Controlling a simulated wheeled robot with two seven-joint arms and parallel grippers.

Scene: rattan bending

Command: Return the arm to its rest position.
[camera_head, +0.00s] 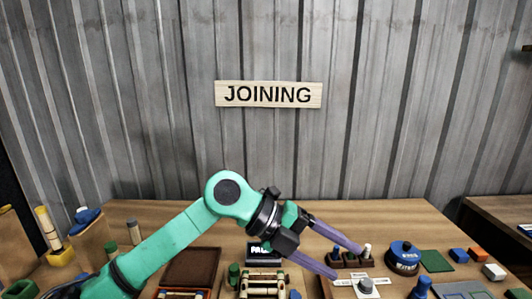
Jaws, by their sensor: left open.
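My left arm, green and black, comes in from the lower left and bends down to the right over the wooden table (400,214). My left gripper (349,263) is open, its two long purple fingers spread apart and pointing down to the right. The fingertips are over or near a dark holder (350,263) with small blue and pale pegs. I cannot tell whether they touch it. Nothing is clearly held between them. My right gripper is not in view.
A brown open box (191,266) and a pale rattan frame (263,284) lie below the arm. A round blue container (404,257), a green mat (436,261) and small coloured blocks (477,254) stand right. A JOINING sign (268,94) hangs on the back wall. The table's back strip is clear.

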